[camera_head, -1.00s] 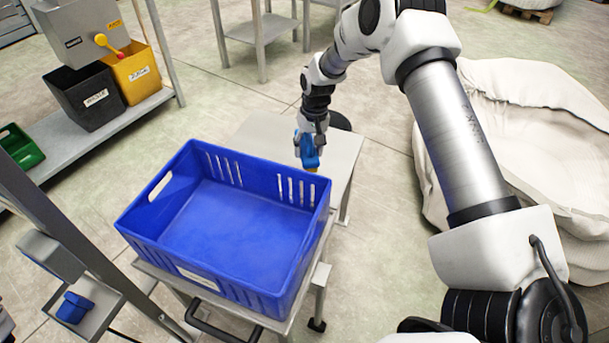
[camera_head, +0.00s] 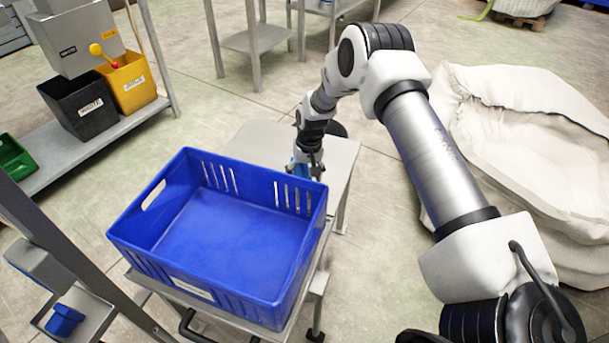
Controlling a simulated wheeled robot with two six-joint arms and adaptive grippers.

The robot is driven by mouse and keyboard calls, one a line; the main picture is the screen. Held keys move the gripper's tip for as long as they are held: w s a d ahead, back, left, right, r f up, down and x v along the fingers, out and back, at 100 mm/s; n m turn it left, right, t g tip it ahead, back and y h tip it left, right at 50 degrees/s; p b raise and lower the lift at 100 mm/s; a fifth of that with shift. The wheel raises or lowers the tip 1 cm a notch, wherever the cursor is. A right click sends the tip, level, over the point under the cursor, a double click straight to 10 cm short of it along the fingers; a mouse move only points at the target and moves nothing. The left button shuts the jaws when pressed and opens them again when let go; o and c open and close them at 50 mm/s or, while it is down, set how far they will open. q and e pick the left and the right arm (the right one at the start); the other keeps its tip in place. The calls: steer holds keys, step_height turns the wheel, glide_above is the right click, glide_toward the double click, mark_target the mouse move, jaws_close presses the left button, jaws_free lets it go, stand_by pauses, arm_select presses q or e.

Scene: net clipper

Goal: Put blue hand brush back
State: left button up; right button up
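The blue hand brush (camera_head: 300,171) is at my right gripper (camera_head: 306,167), just behind the far right rim of the blue crate. Only a small blue patch of the brush shows between the fingers, so its lower end is hidden. The gripper points down over the grey table top behind the crate, and its fingers appear closed around the brush. I cannot tell if the brush touches the table. My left gripper is not in view.
The empty blue crate (camera_head: 225,235) stands on a cart in front of the grey table (camera_head: 335,155). A white sack (camera_head: 530,150) lies at right. Black (camera_head: 82,108) and yellow (camera_head: 132,85) bins stand on a shelf at upper left. A blue object (camera_head: 65,320) sits at lower left.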

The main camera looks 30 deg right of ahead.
step_height(320, 180, up, 12)
steer(key=d+p, duration=0.1)
steer(key=p, duration=0.1)
steer(key=shift+s+r+p, duration=0.15)
steer(key=shift+s+p, duration=0.1)
steer(key=shift+p, duration=0.1)
